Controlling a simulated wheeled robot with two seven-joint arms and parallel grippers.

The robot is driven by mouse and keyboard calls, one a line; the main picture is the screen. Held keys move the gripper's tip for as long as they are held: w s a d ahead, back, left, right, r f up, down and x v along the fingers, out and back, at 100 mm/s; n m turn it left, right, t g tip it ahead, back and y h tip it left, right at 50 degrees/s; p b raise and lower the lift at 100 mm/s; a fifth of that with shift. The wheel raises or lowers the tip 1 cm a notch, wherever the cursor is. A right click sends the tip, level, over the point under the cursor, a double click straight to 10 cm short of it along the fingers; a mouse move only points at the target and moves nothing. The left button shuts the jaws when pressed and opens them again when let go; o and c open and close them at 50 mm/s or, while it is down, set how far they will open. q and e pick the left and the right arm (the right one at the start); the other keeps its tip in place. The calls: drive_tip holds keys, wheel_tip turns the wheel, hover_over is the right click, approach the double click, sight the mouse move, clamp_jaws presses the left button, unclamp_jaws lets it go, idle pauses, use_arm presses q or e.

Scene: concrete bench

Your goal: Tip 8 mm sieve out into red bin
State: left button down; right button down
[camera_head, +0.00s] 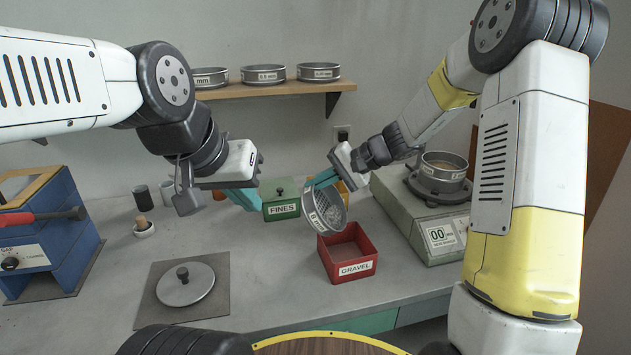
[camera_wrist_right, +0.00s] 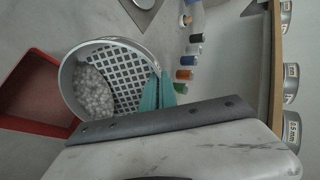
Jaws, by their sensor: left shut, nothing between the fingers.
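In the right wrist view the sieve (camera_wrist_right: 118,72) shows a square-holed mesh, with pale gravel (camera_wrist_right: 93,96) heaped against the wall on the side towards the red bin (camera_wrist_right: 30,90). The visible part of the bin floor looks bare. My left gripper (camera_head: 246,200) is shut and empty, beside the green bin.
The green FINES bin (camera_head: 281,203) stands behind the red bin. A round lid (camera_head: 185,284) lies on a dark mat at front left, near a blue machine (camera_head: 40,240). Several sieves stand on the wall shelf (camera_head: 280,91).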

drive_tip(key=shift+s+d+r+y, duration=0.1)
drive_tip(key=shift+d+r+y, duration=0.2)
drive_tip(key=shift+d+y, duration=0.35)
drive_tip(key=s+d+f+t+y, duration=0.2)
drive_tip(key=s+d+y, duration=0.1)
drive_tip(key=d+y, duration=0.8)
drive_tip(key=shift+d+t, duration=0.4)
drive_tip(key=shift+d, duration=0.7)
idle(0.4)
drive_tip(key=shift+f, duration=0.1)
idle(1.0)
